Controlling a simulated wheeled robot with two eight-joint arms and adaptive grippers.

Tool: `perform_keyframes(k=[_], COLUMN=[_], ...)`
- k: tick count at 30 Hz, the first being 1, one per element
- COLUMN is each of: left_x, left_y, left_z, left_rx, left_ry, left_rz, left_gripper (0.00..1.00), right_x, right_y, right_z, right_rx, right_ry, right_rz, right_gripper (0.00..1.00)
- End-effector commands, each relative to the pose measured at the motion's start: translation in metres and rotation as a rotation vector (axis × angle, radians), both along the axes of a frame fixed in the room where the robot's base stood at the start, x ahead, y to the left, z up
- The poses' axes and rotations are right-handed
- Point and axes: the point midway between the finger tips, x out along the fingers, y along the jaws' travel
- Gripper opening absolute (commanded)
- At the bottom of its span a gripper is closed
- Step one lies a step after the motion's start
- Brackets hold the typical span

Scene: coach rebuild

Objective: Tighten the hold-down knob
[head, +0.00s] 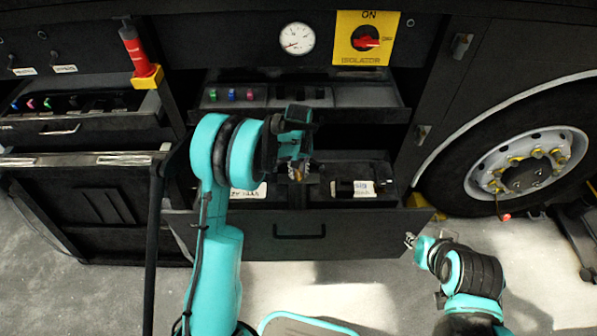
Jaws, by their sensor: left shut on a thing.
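My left gripper (296,168) is over the open lower drawer (300,232), between two dark battery-like blocks. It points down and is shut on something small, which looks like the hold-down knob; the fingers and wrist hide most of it. The right block (352,187) bears a white label. The left block is partly hidden behind my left arm. My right gripper (411,240) is low at the right, just beside the drawer's front right corner and apart from the knob. It is too small to tell whether it is open.
Above is a pulled-out tray (340,95) with coloured small parts. A yellow isolator panel (362,38) and a round gauge (297,39) are behind it. A red-handled tool (136,50) stands at left. A wheel (525,165) is at right. The floor in front is clear.

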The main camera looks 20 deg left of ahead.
Motion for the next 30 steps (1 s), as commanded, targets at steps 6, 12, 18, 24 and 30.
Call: perform_keyframes(k=[6,12,18,24,30], left_x=[0.0002,0.0002,0.0002,0.0002,0.0002], left_y=[0.0001,0.0001,0.0001,0.0001,0.0001], left_z=[-0.0002,-0.0002,-0.0001,-0.0001,0.0000], left_rx=[0.000,0.000,0.000,0.000,0.000], left_ry=[-0.001,-0.001,-0.001,-0.001,-0.001], left_rz=[-0.204,-0.394,-0.584,-0.769,-0.931], left_gripper=[0.00,0.00,0.00,0.00,0.00], right_x=[0.0000,0.0000,0.0000,0.0000,0.0000], right_y=[0.0000,0.0000,0.0000,0.0000,0.0000], right_z=[-0.0014,-0.0022,-0.0029,-0.0036,-0.0041], right_rx=[0.000,0.000,0.000,0.000,0.000], right_ry=[0.000,0.000,0.000,0.000,0.000], right_rz=[0.000,0.000,0.000,0.000,0.000], right_gripper=[0.32,0.32,0.32,0.32,0.32])
